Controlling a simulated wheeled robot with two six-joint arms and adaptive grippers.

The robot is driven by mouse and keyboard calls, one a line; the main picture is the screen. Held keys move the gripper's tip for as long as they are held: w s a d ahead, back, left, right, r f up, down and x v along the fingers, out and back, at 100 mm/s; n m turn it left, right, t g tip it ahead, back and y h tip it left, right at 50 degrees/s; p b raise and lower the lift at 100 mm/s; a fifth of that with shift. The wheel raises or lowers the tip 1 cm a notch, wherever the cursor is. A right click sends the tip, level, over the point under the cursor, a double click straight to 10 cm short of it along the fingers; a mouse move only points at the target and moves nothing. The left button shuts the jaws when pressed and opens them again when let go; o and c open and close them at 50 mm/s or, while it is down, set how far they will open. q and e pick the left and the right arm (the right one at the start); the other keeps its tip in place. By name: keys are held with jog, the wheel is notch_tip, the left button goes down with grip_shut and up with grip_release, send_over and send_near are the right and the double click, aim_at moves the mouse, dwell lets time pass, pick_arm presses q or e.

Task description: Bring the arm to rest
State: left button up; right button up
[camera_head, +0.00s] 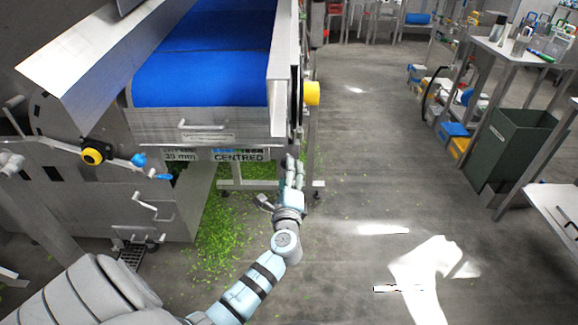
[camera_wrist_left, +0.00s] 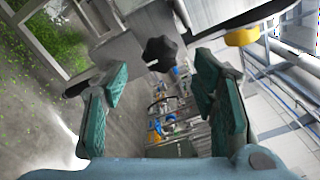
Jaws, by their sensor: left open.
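My left arm comes in from the lower left in the head view and reaches toward the conveyor. My left gripper (camera_head: 293,172) is in front of the lower right corner of the conveyor frame, over the floor. In the left wrist view my left gripper (camera_wrist_left: 158,100) has its two green-padded fingers spread wide apart, with nothing between them. A black knob (camera_wrist_left: 160,53) on the machine shows beyond the fingertips. My right gripper is not in either view.
The conveyor (camera_head: 205,58) with a blue belt stands close at the upper left. Green scraps (camera_head: 222,235) lie on the floor. A dark green bin (camera_head: 513,145) and metal tables stand at right. The middle floor is clear.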

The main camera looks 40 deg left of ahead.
pick_arm(q)
jog(key=shift+v, duration=1.25)
jog(key=shift+w, duration=0.1)
